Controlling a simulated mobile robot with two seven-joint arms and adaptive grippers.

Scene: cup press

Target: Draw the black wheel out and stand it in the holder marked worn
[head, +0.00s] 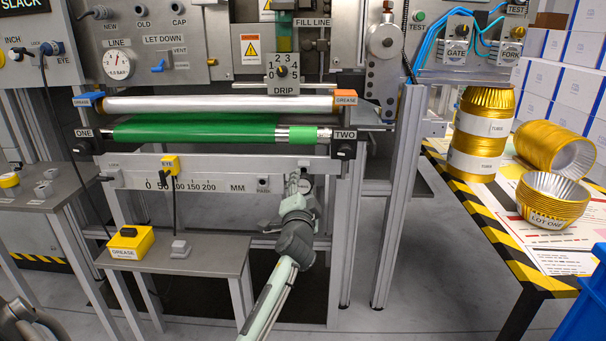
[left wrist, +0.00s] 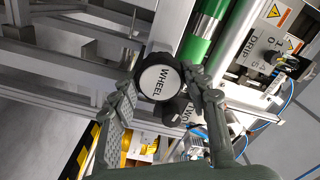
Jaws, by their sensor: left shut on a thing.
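My left gripper (head: 296,186) is in front of the grey frame, below the green roller and right of the millimetre scale. In the left wrist view the black wheel (left wrist: 162,81), with a white face lettered WHEEL, sits between the fingers of that gripper (left wrist: 165,88), which is shut on it. In the head view the wheel is mostly hidden by the gripper, and I cannot tell whether it is clear of the frame. I cannot make out a holder marked worn; small labels are unreadable.
The green roller (head: 195,129) runs between black end knobs ONE (head: 84,140) and TWO (head: 343,149). A small grey table (head: 215,262) holds a yellow GREASE box (head: 130,242) and a grey block (head: 180,249).

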